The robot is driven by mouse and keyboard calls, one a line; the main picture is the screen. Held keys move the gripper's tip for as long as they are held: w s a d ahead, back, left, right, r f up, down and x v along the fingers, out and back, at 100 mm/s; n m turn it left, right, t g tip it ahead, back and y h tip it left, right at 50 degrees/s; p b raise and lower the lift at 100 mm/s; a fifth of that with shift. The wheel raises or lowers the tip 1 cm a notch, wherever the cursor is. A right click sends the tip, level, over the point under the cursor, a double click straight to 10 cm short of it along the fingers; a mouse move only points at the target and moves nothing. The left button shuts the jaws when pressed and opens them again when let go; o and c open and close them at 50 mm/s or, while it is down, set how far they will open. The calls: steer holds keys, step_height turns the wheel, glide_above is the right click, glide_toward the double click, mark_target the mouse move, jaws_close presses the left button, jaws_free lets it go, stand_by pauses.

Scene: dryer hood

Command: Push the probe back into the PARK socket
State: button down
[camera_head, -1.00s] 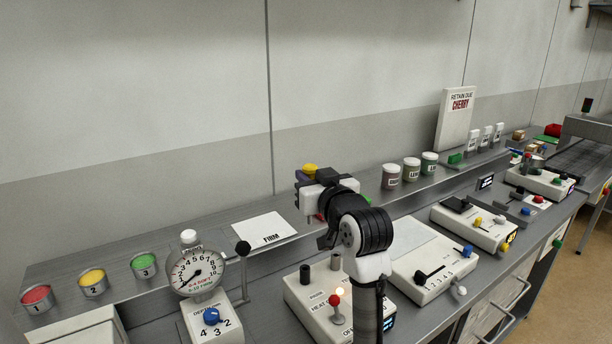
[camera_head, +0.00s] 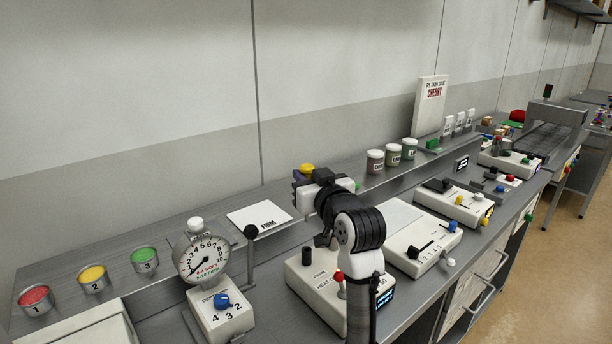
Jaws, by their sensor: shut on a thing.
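My gripper (camera_head: 303,183) is raised above the bench at mid-picture, seen partly from behind. It is shut on a yellow-topped piece (camera_head: 307,168), which looks like the probe; its cap stands above the jaws. The lower part of this piece is hidden by the jaws and wrist. Below stands a cream heater box (camera_head: 310,283) with a dark upright post (camera_head: 307,257) and a red-knobbed lever (camera_head: 339,276). My arm covers much of the box's right side. I cannot make out a PARK label or its socket.
A dial gauge (camera_head: 203,259) and a black-knobbed lever (camera_head: 251,232) stand left of the heater box. A FIRM card (camera_head: 252,216) lies behind. A control box with a black slider (camera_head: 428,247) is close on the right. Lidded jars (camera_head: 376,161) stand on the back ledge.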

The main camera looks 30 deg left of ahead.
steer(key=shift+f+b, duration=2.25)
steer(key=shift+f, duration=1.15)
steer(key=shift+f+b, duration=1.7)
steer(key=shift+f, duration=0.9)
steer(key=c, duration=1.2)
jaws_free()
steer(key=shift+c, duration=0.2)
steer(key=b+v, duration=0.3)
steer(key=v, duration=1.1)
steer(key=shift+a, duration=0.1)
